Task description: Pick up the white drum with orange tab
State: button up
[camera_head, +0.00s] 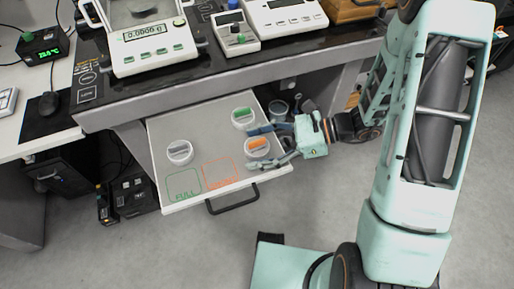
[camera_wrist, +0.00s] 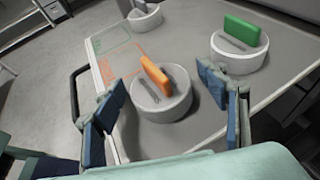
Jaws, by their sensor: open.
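The white drum with orange tab (camera_head: 257,150) stands upright in the open drawer in the head view. In the wrist view the same drum (camera_wrist: 163,99) sits between the fingers, its orange tab standing up from the lid. My gripper (camera_head: 272,146) is open, with one finger on each side of this drum. In the wrist view the gripper (camera_wrist: 158,103) shows a gap between each finger and the drum. I cannot tell the exact height of the fingertips against the drum.
A drum with a green tab (camera_head: 244,118) stands close behind; one with a grey tab (camera_head: 180,153) stands at left. The drawer (camera_head: 213,124) has green and orange marked squares at its front. The weighing table (camera_head: 230,72) with a balance (camera_head: 152,46) overhangs its back.

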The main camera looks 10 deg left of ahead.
aim_at(256, 141)
jog(key=shift+c, duration=0.2)
jog(key=c, duration=1.2)
jog(key=shift+r, duration=0.1)
jog(key=shift+r, duration=0.5)
jog(key=shift+c, duration=0.2)
notch_tip(256, 141, up, 3)
jog(key=shift+f+p, duration=0.2)
jog(key=shift+p, duration=0.45)
jog(key=s+d+r+p, duration=0.2)
jog(key=s+r, duration=0.2)
jog(key=r, duration=0.1)
jog(key=shift+d+r, duration=0.4)
jog(key=s+d+r, duration=0.1)
jog(key=s, duration=0.1)
jog(key=s+d+r+p, duration=0.1)
jog(key=s, duration=0.1)
jog(key=s+d+r+p, duration=0.1)
jog(key=s, duration=0.1)
jog(key=shift+s+d+r, duration=0.15)
jog(key=shift+d, duration=0.2)
jog(key=p, duration=0.2)
jog(key=shift+d+r+p, duration=0.1)
jog(key=shift+d+p, duration=0.05)
jog(key=shift+p, duration=0.2)
